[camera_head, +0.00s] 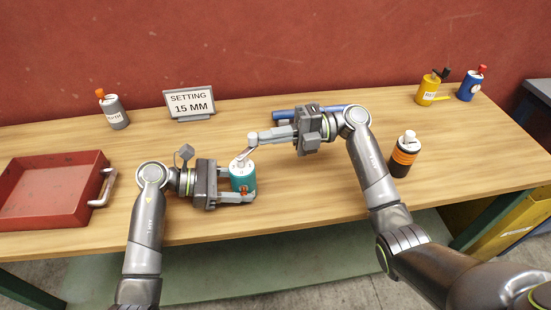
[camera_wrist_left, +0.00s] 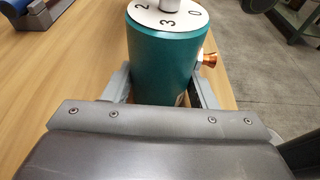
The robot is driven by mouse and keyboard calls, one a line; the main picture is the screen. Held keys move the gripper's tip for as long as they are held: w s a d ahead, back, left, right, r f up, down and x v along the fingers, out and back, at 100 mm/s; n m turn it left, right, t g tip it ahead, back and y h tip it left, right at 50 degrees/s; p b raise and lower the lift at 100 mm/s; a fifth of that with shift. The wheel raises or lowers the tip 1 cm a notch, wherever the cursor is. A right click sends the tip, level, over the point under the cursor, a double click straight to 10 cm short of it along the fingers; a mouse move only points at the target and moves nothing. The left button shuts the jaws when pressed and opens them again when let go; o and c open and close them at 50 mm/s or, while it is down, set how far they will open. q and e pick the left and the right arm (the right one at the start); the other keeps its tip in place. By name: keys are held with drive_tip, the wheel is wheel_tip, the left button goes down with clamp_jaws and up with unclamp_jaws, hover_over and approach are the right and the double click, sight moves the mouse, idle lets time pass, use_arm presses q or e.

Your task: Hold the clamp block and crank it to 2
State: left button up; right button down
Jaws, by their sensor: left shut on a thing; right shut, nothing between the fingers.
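The clamp block is a teal cylinder (camera_head: 242,181) with a white numbered dial on top, standing upright on the table. It also shows in the left wrist view (camera_wrist_left: 165,65), where the dial (camera_wrist_left: 168,15) reads 2, 3 and 0 along its visible edge and a copper-coloured fitting (camera_wrist_left: 207,60) sticks out at its side. My left gripper (camera_head: 240,182) is shut on the block, one finger on each side. A light grey crank (camera_head: 248,146) rises from the dial. My right gripper (camera_head: 262,137) is shut with its fingertips at the crank's top end; whether they touch is unclear.
A sign (camera_head: 190,104) reads "SETTING 15 MM". A red tray (camera_head: 50,190) is at the left, a grey canister (camera_head: 114,112) behind it. A blue bar (camera_head: 310,112) lies behind my right gripper. A black-orange bottle (camera_head: 404,155), yellow can (camera_head: 428,90) and blue can (camera_head: 470,85) stand right.

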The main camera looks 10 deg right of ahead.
drive_tip(key=shift+w+a, duration=1.6)
drive_tip(key=shift+w, duration=0.15)
idle(1.1)
